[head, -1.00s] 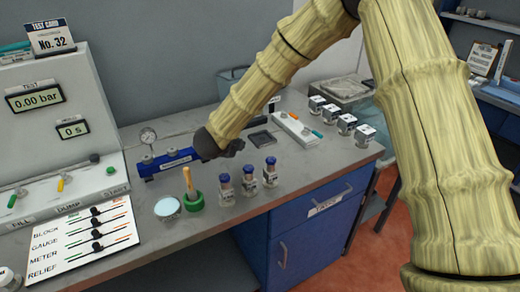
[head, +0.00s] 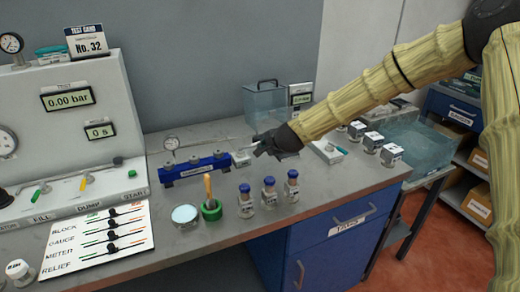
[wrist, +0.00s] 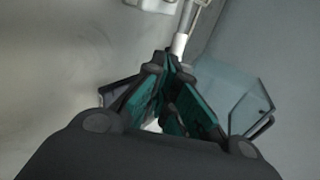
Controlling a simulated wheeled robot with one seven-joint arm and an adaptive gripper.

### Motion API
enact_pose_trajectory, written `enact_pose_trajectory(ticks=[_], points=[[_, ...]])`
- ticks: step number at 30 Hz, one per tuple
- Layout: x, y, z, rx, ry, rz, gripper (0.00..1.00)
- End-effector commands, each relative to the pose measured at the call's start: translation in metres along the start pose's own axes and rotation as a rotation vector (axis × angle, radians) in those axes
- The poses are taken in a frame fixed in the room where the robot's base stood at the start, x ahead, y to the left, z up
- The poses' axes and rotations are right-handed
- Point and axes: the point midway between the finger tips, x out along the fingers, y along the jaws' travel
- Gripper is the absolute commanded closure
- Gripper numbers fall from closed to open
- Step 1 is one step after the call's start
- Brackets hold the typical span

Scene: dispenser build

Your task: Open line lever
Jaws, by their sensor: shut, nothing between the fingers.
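My gripper (head: 258,148) reaches in from the right above the bench, its fingers pointing left. In the wrist view its dark and teal fingers (wrist: 168,62) come together at the tips and hold nothing. Just left of the fingertips is a small pale block (head: 240,158), at the right end of the blue manifold (head: 193,169). A white rod (wrist: 181,42) shows just beyond the fingertips in the wrist view; I cannot tell whether they touch. I cannot clearly make out the line lever or its position.
In front are a green mortar (head: 212,211), a white dish (head: 185,215) and blue-capped bottles (head: 269,194). A clear tank (head: 264,103) stands behind my gripper. The test panel (head: 70,150) is at the left.

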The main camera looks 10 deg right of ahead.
Motion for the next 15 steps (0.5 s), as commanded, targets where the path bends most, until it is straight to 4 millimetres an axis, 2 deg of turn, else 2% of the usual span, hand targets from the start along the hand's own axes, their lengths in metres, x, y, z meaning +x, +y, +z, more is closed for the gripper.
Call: enact_pose_trajectory(ticks=[6,15], points=[[0.0016,-0.0010,-0.0094,0.006,0.009,0.000,1.00],[0.0019,-0.0013,-0.0114,0.008,0.011,0.000,1.00]])
